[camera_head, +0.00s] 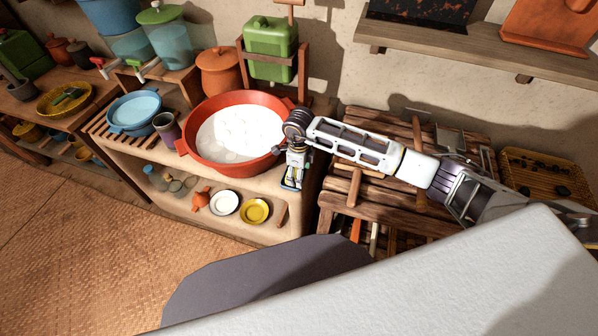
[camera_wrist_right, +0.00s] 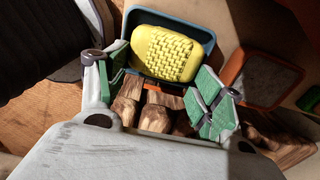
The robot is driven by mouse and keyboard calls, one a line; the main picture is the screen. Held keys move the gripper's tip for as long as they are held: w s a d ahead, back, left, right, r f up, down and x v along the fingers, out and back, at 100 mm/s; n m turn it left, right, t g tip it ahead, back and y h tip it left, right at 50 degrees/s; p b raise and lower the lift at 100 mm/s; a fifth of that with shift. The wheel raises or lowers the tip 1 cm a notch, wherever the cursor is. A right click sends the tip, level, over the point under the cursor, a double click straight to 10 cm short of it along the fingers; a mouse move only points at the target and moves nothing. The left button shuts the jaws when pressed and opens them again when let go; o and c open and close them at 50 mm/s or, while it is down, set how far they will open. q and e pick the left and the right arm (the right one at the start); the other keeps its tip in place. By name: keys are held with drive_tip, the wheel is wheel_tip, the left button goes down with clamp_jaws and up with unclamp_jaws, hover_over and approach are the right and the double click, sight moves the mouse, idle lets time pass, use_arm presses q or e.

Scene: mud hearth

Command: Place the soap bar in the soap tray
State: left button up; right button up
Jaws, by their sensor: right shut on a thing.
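The yellow soap bar (camera_wrist_right: 168,54), with a woven raised pattern, shows between and just beyond the green-padded fingertips in the right wrist view. My right gripper (camera_head: 294,176) points down at the right end of the clay counter and is shut on the soap bar. The blue soap tray (camera_wrist_right: 210,28) frames the soap in the wrist view; its blue edge also shows below the fingertips in the head view (camera_head: 291,186). I cannot tell whether the soap touches the tray's floor. My left gripper is not in view.
A red basin (camera_head: 190,152) with white foam stands just left of the right gripper. A green canister (camera_head: 270,45) is behind it. A slatted wooden rack (camera_head: 385,160) lies under the right arm. Plates (camera_head: 224,203) sit on the lower shelf. An orange-rimmed item (camera_wrist_right: 236,66) is right of the tray.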

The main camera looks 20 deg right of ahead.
idle(0.3)
drive_tip(key=o, duration=1.1)
drive_tip(key=shift+f, duration=0.1)
drive_tip(key=shift+c, duration=0.2)
wheel_tip(320, 180, up, 12)
drive_tip(key=shift+r+b, duration=0.2)
drive_tip(key=shift+b, duration=0.15)
